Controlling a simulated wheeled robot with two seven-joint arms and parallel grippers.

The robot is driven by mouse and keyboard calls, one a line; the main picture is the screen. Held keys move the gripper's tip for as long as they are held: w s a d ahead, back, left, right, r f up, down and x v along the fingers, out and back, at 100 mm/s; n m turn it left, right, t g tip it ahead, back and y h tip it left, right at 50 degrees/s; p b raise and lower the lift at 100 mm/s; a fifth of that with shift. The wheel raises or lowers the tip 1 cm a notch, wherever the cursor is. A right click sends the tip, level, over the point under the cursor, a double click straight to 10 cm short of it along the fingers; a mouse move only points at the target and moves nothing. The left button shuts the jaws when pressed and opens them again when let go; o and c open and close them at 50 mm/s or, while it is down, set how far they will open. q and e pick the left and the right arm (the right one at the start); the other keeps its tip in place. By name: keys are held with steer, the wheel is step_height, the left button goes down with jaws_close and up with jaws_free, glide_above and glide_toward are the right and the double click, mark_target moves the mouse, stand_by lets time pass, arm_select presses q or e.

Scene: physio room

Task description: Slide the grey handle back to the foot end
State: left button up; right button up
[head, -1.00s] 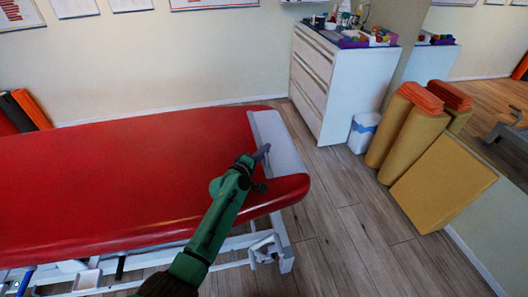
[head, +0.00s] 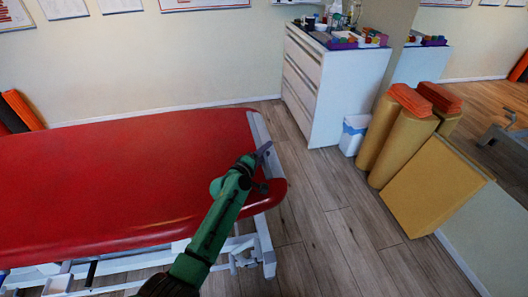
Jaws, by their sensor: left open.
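A red treatment couch (head: 120,175) fills the left and middle of the head view. A pale grey strip (head: 261,127) runs along its right end, partly hidden behind my gripper. I cannot make out a separate grey handle; it may be this strip or be hidden by the gripper. My left gripper (head: 262,168), on a green arm, is open over the near right corner of the couch, with one grey finger across the strip. It holds nothing that I can see. I cannot tell whether it touches the couch. My right gripper is not in view.
A white drawer cabinet (head: 340,90) with small items on top stands behind the couch's right end, beside a small white bin (head: 354,135). Yellow rolls (head: 400,145) and a yellow wedge (head: 430,187) stand at the right. The wooden floor (head: 335,225) between is clear.

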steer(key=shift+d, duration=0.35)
arm_select(q)
steer(key=shift+s+a, duration=0.3)
steer(key=p+v, duration=0.2)
steer(key=v, duration=1)
steer(key=shift+s+a+r+p, duration=0.1)
steer(key=shift+s+a+p, duration=0.05)
steer(key=shift+s+p, duration=0.25)
steer(key=shift+s+a+r, duration=0.1)
steer(key=shift+s+a, duration=0.15)
steer(key=shift+s, duration=0.1)
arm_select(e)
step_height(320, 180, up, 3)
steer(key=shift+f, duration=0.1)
